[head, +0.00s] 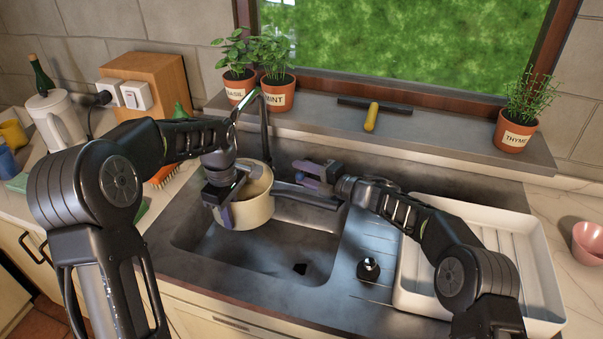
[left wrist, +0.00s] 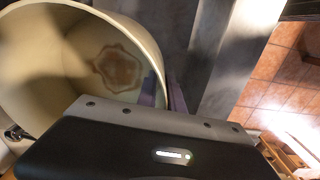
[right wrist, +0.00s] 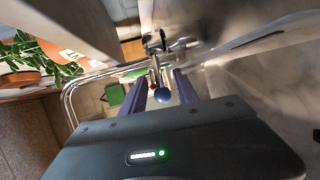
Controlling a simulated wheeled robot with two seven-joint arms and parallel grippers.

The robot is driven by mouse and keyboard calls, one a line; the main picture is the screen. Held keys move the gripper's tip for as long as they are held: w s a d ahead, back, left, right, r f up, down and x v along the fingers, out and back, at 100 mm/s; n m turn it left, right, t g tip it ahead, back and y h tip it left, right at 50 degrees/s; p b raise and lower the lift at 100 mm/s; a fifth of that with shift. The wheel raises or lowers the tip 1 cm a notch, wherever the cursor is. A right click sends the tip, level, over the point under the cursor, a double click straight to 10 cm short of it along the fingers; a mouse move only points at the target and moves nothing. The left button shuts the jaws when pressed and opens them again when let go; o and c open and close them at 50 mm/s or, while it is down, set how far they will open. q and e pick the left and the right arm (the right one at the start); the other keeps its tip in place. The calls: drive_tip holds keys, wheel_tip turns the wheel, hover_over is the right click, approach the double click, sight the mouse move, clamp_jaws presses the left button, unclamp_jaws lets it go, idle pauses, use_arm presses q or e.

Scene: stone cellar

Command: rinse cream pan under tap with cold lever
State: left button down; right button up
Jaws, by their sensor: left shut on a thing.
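The cream pan (head: 258,212) is held over the left part of the sink basin, its dark handle (head: 312,196) pointing right. My left gripper (head: 229,208) is shut on the pan's near-left wall. In the left wrist view the pan's inside (left wrist: 60,75) shows a brown ring-shaped stain (left wrist: 118,70) on the bottom. The dark tap (head: 264,125) rises behind the pan; I see no water stream. My right gripper (head: 299,176) is behind the handle. In the right wrist view its fingers are apart, with the blue-knobbed cold lever (right wrist: 162,95) between or just beyond them.
The sink basin (head: 290,250) is free below the pan. A white drying tray (head: 415,285) and a dark round stopper-like thing (head: 368,269) are at right. Potted herbs and a yellow-handled squeegee (head: 371,117) are on the sill. A pink bowl (head: 588,243) stands far right.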

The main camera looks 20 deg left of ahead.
drive_tip(key=shift+w+a+f, duration=0.1)
drive_tip(key=shift+w+a, duration=0.05)
drive_tip(key=shift+a, duration=0.25)
drive_tip(key=shift+c, duration=0.5)
clamp_jaws()
idle(0.8)
